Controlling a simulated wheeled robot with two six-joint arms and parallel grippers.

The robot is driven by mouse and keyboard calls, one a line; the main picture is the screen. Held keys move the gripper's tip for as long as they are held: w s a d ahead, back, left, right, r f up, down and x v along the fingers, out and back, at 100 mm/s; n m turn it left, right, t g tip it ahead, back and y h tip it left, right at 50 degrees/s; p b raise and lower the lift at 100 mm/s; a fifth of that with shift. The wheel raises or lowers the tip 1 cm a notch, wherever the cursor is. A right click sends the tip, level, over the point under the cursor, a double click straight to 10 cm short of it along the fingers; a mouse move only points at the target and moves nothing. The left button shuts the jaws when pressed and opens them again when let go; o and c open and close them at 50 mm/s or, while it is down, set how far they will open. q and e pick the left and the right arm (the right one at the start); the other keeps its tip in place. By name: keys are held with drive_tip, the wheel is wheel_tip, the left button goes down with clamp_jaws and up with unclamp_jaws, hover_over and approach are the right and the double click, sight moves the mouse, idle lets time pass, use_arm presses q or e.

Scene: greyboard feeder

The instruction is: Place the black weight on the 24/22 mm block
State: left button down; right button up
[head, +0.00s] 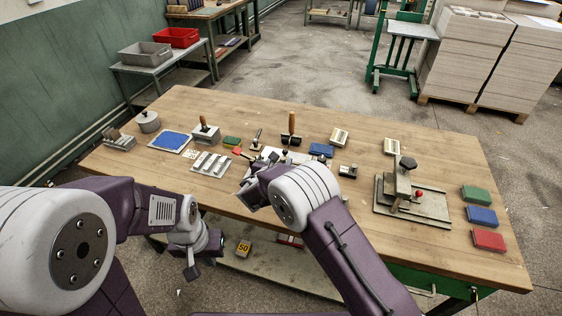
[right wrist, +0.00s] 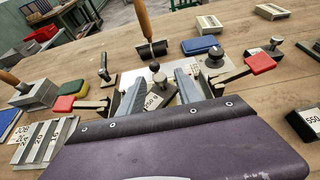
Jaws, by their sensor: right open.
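My right gripper (right wrist: 158,85) is open over the table, its fingers on either side of a small dark piece (right wrist: 157,95) with a ball knob and a white label. Whether they touch it cannot be told. In the head view my right gripper (head: 254,188) is partly covered by its own arm. A dark block with a white label (right wrist: 308,122), perhaps reading 550, lies at the right wrist view's right edge. A block with a black knob (head: 348,170) stands to the right of the gripper. I cannot read any 24/22 mm marking. My left gripper (head: 192,262) hangs off the table's front edge.
A slotted metal rack (head: 211,164) and blue pad (head: 172,141) lie to the left. A wooden-handled roller (head: 291,128) stands behind the gripper. A metal fixture (head: 405,190) and coloured pads (head: 480,215) are at the right. Red-tipped levers (right wrist: 260,63) flank the fingers.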

drive_tip(key=v, duration=1.1)
drive_tip(key=shift+s, duration=0.3)
drive_tip(key=shift+r, duration=0.1)
drive_tip(key=s+d+f+m+g, duration=0.1)
drive_tip(key=s+d+m+g, duration=0.1)
drive_tip(key=d, duration=0.3)
drive_tip(key=s+d+f+m+g+h, duration=0.1)
drive_tip(key=s+d+m+g, duration=0.2)
drive_tip(key=d+m, duration=0.2)
drive_tip(key=s+d+f+m+g+h, duration=0.1)
drive_tip(key=s+d+f+m+g, duration=0.1)
drive_tip(key=d, duration=0.4)
drive_tip(key=shift+s+d+m+g, duration=0.3)
drive_tip(key=shift+s+m, duration=0.2)
drive_tip(key=shift+m, duration=0.5)
drive_tip(key=s+d+m+g, duration=0.1)
drive_tip(key=s+m, duration=0.1)
drive_tip(key=s+d+f+m+g, duration=0.1)
drive_tip(key=s+m, duration=0.1)
drive_tip(key=s+d+f+m+g+y, duration=0.1)
drive_tip(key=s+d+m, duration=0.1)
drive_tip(key=s, duration=0.1)
drive_tip(key=shift+d+m, duration=0.15)
drive_tip(key=shift+m, duration=0.25)
drive_tip(key=s+m+g+y, duration=0.1)
drive_tip(key=s+m+y, duration=0.4)
drive_tip(key=m, duration=1)
drive_tip(key=s, duration=0.3)
